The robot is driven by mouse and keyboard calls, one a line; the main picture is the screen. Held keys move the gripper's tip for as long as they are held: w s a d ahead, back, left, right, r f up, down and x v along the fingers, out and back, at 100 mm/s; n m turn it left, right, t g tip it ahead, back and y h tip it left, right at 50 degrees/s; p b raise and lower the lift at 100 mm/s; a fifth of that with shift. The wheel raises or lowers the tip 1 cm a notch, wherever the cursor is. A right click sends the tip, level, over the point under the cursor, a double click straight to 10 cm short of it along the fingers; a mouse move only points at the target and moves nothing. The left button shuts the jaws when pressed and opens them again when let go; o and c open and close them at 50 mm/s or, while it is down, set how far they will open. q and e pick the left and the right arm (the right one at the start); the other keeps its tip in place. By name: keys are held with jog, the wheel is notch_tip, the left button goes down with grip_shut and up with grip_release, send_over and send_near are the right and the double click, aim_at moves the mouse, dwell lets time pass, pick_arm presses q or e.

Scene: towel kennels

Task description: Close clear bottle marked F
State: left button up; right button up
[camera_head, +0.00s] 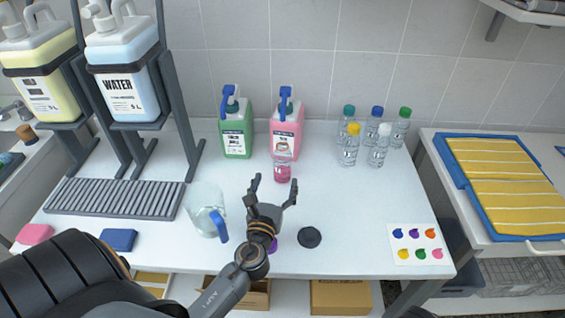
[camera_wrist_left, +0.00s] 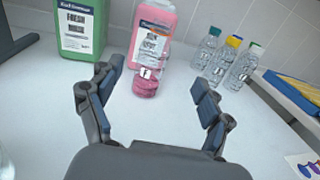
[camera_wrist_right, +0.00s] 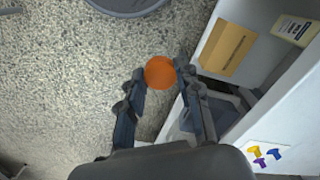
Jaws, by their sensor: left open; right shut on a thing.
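The clear bottle marked F (camera_head: 282,168) stands upright on the white table, holding pink liquid. In the left wrist view the bottle (camera_wrist_left: 147,78) shows its F label, with the pink jug behind its upper part; I cannot make out a cap on it. My left gripper (camera_head: 274,188) is open and empty, in front of the bottle, its fingers pointing toward it and apart from it. My right gripper (camera_wrist_right: 159,77) is outside the head view. It is shut on a round orange cap (camera_wrist_right: 160,72), held over the floor beside the table.
A green jug (camera_head: 236,130) and a pink jug (camera_head: 287,125) stand behind the bottle. Several capped bottles (camera_head: 350,148) stand right. A clear pitcher (camera_head: 204,205), a black lid (camera_head: 310,237) and a partly hidden purple object (camera_head: 274,246) are near the front. A colour-spot card (camera_head: 417,243) lies front right.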

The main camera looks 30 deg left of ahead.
aim_at(280, 162)
pick_arm(q)
jog(key=x, duration=0.6)
jog(key=shift+w+a+f+p, duration=0.15)
jog(key=shift+w+p, duration=0.1)
jog(key=shift+p, duration=0.15)
jog(key=shift+w, duration=0.15)
jog(key=shift+a+f+x, duration=0.1)
jog(key=shift+f+x, duration=0.15)
jog(key=shift+x, duration=1.1)
jog(key=shift+a+f+x, duration=0.15)
jog(key=shift+f+x, duration=0.05)
jog(key=shift+x, duration=1.15)
jog(key=shift+s, duration=0.2)
jog(key=c, duration=1.3)
